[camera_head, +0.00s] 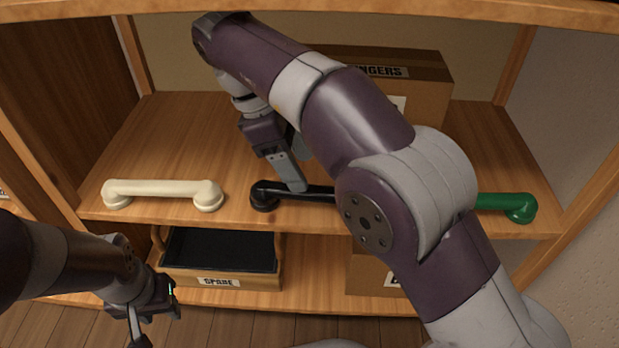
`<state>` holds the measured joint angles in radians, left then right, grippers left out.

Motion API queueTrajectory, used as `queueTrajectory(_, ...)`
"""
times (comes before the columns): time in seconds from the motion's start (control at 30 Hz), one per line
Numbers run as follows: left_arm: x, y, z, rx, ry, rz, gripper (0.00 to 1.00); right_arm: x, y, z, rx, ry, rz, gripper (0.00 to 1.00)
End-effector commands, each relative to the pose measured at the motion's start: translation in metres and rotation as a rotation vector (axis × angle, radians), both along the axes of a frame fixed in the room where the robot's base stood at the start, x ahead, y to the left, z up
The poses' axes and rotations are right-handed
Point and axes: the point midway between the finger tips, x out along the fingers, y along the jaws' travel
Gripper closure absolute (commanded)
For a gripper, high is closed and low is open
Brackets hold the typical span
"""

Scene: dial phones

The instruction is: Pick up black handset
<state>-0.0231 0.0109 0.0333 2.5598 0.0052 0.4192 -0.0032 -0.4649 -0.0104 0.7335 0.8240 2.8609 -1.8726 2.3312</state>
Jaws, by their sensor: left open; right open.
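The black handset (265,194) lies on the upper shelf (165,135), near its front edge; its right part is hidden behind my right arm. My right gripper (292,182) is open, with its fingers pointing down at the black handset's left half. I cannot tell whether the fingers touch it or straddle it. My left gripper (140,338) is open and empty at the lower left, low in front of the shelf unit; its fingertips are partly cut off by the picture's bottom edge.
A cream handset (160,188) lies left of the black one, and a green handset (515,204) lies to the right, partly hidden. A cardboard box (425,85) stands behind. Below are a wooden tray (220,281) labelled SPARE and another box (368,272).

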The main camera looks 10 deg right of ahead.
Motion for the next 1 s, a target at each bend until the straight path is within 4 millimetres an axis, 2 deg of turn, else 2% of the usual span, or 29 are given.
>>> queueTrajectory(0.17,0.0,0.0,-0.012,0.0,0.0,0.0,0.57,-0.003,-0.008,-0.023,-0.001,0.002,-0.001,0.38)
queueTrajectory(0.33,0.0,0.0,0.0,0.0,0.0,0.0,0.57,-0.007,-0.017,-0.038,-0.005,0.004,0.001,0.38)
queueTrajectory(0.5,0.0,0.0,0.0,0.0,0.0,0.0,0.57,-0.009,-0.025,-0.061,-0.002,0.002,0.001,0.38)
queueTrajectory(0.67,0.0,0.0,0.0,0.0,0.0,0.0,0.57,-0.01,-0.027,-0.068,0.0,0.0,0.001,0.38)
queueTrajectory(1.0,0.0,0.0,0.001,0.0,0.0,0.0,0.57,-0.009,-0.026,-0.068,-0.001,0.001,0.001,0.38)
